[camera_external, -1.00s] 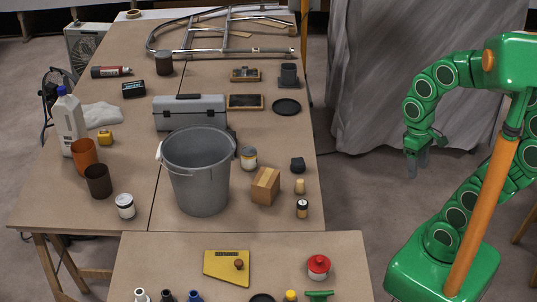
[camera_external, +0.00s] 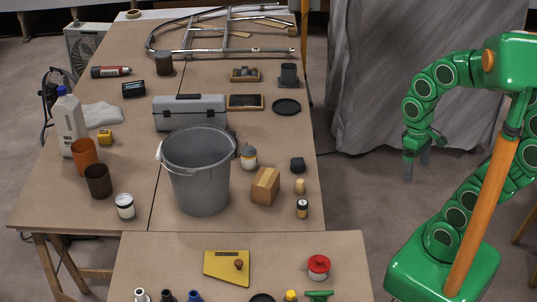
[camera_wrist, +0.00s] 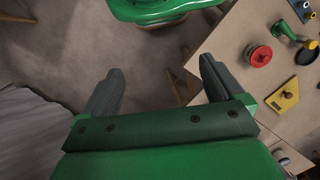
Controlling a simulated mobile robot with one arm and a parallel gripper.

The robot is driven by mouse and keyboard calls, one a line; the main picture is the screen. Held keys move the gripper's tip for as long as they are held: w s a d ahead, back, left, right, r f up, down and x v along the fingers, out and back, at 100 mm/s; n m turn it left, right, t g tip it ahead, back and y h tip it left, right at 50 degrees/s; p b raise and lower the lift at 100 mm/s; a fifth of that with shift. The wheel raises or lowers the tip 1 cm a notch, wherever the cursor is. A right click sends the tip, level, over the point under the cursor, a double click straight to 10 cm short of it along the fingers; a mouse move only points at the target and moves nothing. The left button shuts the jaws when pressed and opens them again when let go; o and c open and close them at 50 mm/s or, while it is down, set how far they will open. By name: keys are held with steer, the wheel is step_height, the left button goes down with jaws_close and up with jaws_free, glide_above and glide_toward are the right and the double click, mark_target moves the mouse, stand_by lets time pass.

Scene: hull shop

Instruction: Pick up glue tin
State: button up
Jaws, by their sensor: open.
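No label can be read, so I cannot tell which tin is the glue tin. Tin-like things in the external view are a white tin with a dark band (camera_external: 125,206) at the left front of the long table, a small white and orange-brown container (camera_external: 249,157) right of the bucket, and a red-lidded round tin (camera_external: 318,267) on the near table. The red tin also shows in the wrist view (camera_wrist: 258,55). My gripper (camera_external: 416,168) hangs fingers down off the table's right side, apart from all of them. In the wrist view it (camera_wrist: 161,65) is open and empty above the floor.
A grey bucket (camera_external: 199,175) stands mid-table, with a grey toolbox (camera_external: 189,112) behind it and a wooden block (camera_external: 265,187) to its right. A yellow plate-like thing (camera_external: 226,266) lies on the near table. Bare floor lies between the tables and my arm; a grey curtain hangs behind.

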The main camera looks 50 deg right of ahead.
steer(key=w+a+r+m+t+y, duration=0.1)
steer(key=w+a+r+m+y, duration=0.3)
steer(key=w+a, duration=0.7)
steer(key=w+a+m+y, duration=0.1)
steer(key=w+a+y, duration=0.6)
steer(key=w+a, duration=0.45)
steer(key=m+t, duration=1.1)
steer(key=m, duration=0.8)
glide_above(248, 155)
steer(key=s, duration=0.6)
step_height(248, 155, down, 19)
steer(key=d+f+m+h, duration=0.1)
steer(key=d+f, duration=0.1)
steer(key=w+d+f+m, duration=0.1)
steer(key=d+f, duration=0.1)
steer(key=f, duration=0.1)
steer(key=w+d+f+m+h, duration=0.1)
steer(key=d+f+m, duration=0.1)
steer(key=f, duration=0.1)
steer(key=shift+h, duration=0.3)
steer(key=shift+w+d+f, duration=0.1)
steer(key=shift+d+f, duration=0.1)
steer(key=shift+f, duration=0.35)
steer(key=shift+x, duration=1)
steer(key=shift+r+x, duration=0.2)
steer(key=shift+x, duration=1.15)
steer(key=shift+r+x, duration=0.2)
steer(key=shift+x, duration=1.15)
steer(key=shift+w, duration=0.2)
steer(key=shift+c, duration=0.3)
